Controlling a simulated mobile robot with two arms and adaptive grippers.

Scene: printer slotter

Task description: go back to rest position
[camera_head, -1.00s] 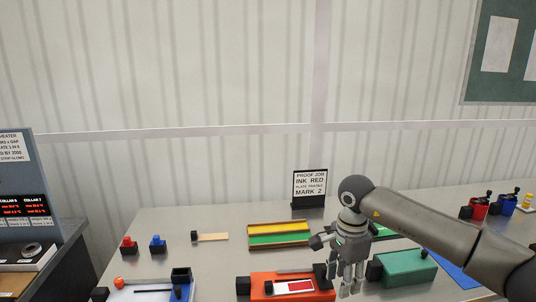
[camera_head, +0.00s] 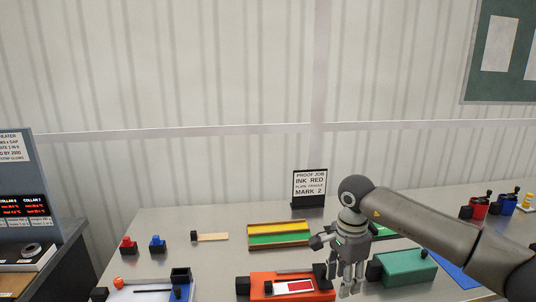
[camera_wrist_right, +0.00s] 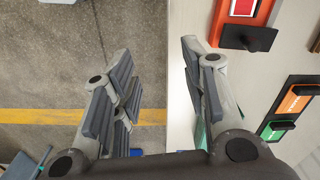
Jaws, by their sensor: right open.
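My right gripper (camera_head: 348,280) points down in the head view, between the orange-red press block (camera_head: 262,282) and the green block (camera_head: 408,268). In the right wrist view the fingers of my right gripper (camera_wrist_right: 165,90) are spread apart with nothing between them. Beyond them the wrist view shows the floor and the table edge. My left gripper does not show in the head view.
A heater unit (camera_head: 18,190) stands at left. Bare table lies between the items.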

